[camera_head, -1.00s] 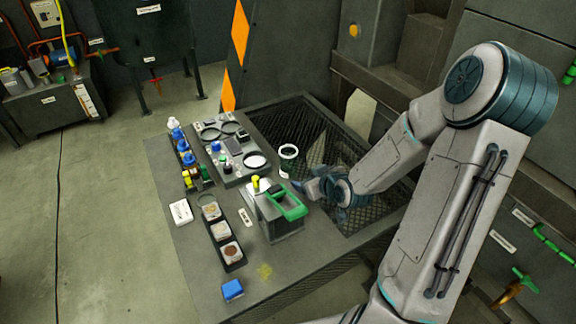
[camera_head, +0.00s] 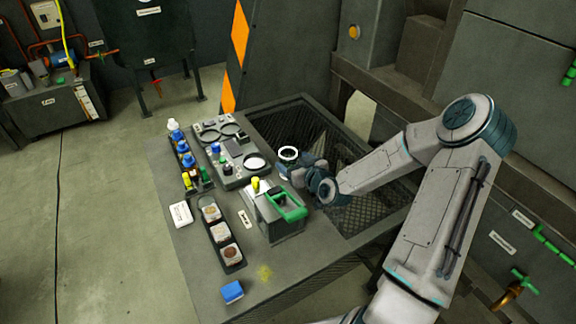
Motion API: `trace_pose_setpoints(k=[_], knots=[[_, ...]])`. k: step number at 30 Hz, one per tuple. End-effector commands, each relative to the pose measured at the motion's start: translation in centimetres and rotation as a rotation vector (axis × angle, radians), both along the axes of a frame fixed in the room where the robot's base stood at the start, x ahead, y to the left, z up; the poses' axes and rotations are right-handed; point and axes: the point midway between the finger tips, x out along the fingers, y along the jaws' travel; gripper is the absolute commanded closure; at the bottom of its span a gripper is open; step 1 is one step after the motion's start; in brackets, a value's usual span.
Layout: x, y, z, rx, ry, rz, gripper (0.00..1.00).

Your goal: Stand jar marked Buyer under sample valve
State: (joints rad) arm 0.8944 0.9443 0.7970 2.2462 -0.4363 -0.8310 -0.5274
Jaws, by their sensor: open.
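A small jar with a white rim (camera_head: 288,153) stands upright by the inner edge of the table's mesh section. Any name on it is too small to read. My gripper (camera_head: 289,171) is open at the jar's near side, its fingers overlapping the jar's lower body in the picture. I cannot tell whether they touch it. A valve with a red handle (camera_head: 157,81) hangs under the dark tank at the back left. A green-handled valve with a brass spout (camera_head: 512,287) is at the lower right. I cannot read which is the sample valve.
The table (camera_head: 187,268) holds a grey box with a green handle (camera_head: 287,207) close to my gripper, a dark sample tray (camera_head: 233,263), several small bottles and a blue block (camera_head: 232,291). Open floor (camera_head: 95,190) lies left. A dark mesh basket (camera_head: 358,213) lies under my forearm.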

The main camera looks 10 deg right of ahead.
Motion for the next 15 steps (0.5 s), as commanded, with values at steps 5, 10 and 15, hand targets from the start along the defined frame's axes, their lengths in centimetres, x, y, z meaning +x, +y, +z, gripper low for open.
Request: trace_pose_setpoints(k=[5, 10, 15], knots=[[0.9, 0.3, -0.3, 0.001, 0.000, -0.001, 0.24], [2.6, 1.1, -0.8, 0.002, 0.001, 0.000, 0.24], [4.4, 1.7, -1.5, 0.002, 0.001, -0.001, 0.24]])
